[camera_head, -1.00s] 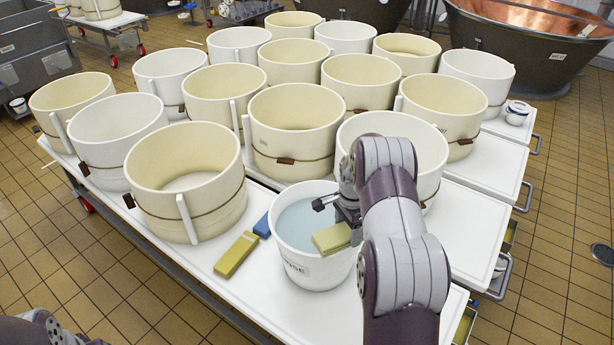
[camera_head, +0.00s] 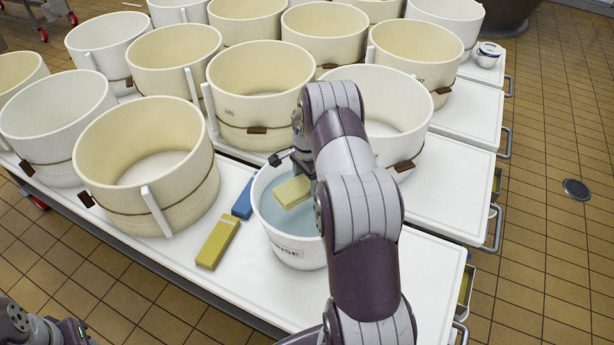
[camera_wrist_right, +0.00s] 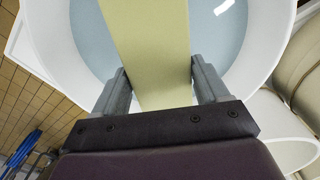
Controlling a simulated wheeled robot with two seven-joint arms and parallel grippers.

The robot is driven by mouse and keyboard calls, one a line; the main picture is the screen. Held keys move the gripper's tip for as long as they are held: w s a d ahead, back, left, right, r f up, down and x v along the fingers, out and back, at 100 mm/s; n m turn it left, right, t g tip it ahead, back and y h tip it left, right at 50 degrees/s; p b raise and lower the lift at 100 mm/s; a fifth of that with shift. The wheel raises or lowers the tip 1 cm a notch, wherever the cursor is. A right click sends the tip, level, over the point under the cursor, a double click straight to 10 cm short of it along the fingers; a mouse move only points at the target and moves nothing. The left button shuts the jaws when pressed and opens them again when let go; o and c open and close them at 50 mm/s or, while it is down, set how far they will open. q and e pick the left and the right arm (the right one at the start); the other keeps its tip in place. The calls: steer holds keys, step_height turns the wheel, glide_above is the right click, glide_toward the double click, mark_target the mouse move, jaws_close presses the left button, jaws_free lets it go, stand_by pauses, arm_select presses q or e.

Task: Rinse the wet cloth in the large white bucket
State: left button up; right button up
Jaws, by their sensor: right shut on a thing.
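The large white bucket (camera_head: 292,252) stands on the white table and holds bluish water; part of a word ending in "NSE" shows on its front. The pale yellow-green cloth (camera_head: 292,191), a flat block-like piece, is over the water inside the bucket's rim. I cannot tell whether it touches the water. My right gripper (camera_wrist_right: 160,85) is shut on the cloth, with a finger on each side of it in the right wrist view (camera_wrist_right: 152,40). My right arm hides the bucket's right side in the head view. Only a bit of my left arm shows at bottom left; its gripper is not clear.
A yellow-green block (camera_head: 218,243) and a blue block (camera_head: 243,199) lie on the table (camera_head: 262,311) left of the bucket. Several cream and white tubs (camera_head: 150,200) crowd behind and to the left. The table's right end (camera_head: 428,282) is clear.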

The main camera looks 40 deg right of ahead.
step_height(320, 180, down, 10)
steer(key=b, duration=0.6)
steer(key=shift+s+f+b, duration=0.15)
steer(key=shift+f+b, duration=0.1)
steer(key=shift+b, duration=0.05)
steer(key=shift+r, duration=0.15)
stand_by(1.1)
step_height(320, 180, up, 16)
steer(key=p, duration=1.2)
